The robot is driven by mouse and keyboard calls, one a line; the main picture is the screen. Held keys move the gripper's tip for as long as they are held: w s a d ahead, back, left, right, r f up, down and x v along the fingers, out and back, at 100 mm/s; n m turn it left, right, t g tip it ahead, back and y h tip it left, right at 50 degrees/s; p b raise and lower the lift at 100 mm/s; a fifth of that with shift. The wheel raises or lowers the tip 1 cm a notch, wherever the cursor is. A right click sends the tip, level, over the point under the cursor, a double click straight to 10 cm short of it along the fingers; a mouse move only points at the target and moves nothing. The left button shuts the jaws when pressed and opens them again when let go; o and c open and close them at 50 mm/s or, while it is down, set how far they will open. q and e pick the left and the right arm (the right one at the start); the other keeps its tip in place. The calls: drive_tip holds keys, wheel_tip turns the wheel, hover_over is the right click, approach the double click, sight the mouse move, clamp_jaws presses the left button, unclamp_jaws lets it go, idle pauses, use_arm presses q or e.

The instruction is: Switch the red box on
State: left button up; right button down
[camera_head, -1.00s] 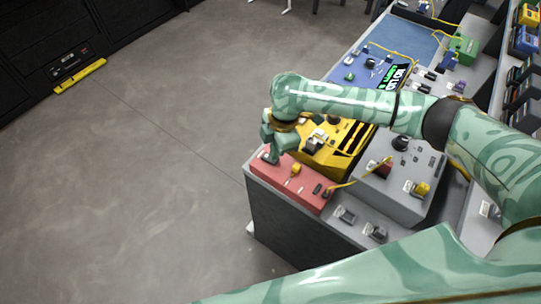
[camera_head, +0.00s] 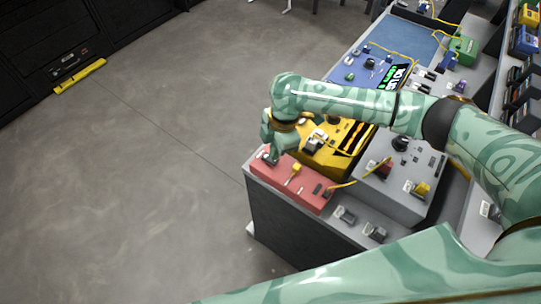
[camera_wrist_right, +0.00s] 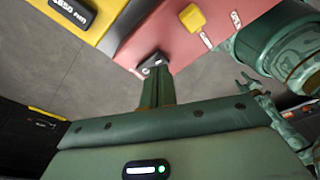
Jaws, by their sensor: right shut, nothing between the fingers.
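The red box (camera_head: 304,189) sits at the near left corner of the grey bench. On its top are a yellow knob (camera_wrist_right: 192,17), small labels and, near one edge, a small dark switch (camera_wrist_right: 152,61) with a pale part. My right gripper (camera_wrist_right: 155,72) is shut and empty, its fingertips at this switch; I cannot tell whether they touch it. In the head view my right gripper (camera_head: 271,157) points down at the box's far left end and partly hides it. A small green claw shape (camera_wrist_right: 252,86) in the wrist view may be my left gripper; its opening is unclear.
A yellow box (camera_head: 322,160) stands right behind the red box, and a grey box (camera_head: 398,185) with knobs is to the right. A yellow cable (camera_head: 365,176) runs near the red box. Open floor (camera_head: 150,190) lies left of the bench.

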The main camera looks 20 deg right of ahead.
drive_tip(key=shift+f+b, duration=0.35)
drive_tip(key=shift+f, duration=0.55)
idle(0.7)
drive_tip(key=shift+r, duration=0.1)
wheel_tip(320, 180, up, 7)
drive_tip(key=p, duration=0.8)
drive_tip(key=shift+s, duration=0.1)
idle(0.3)
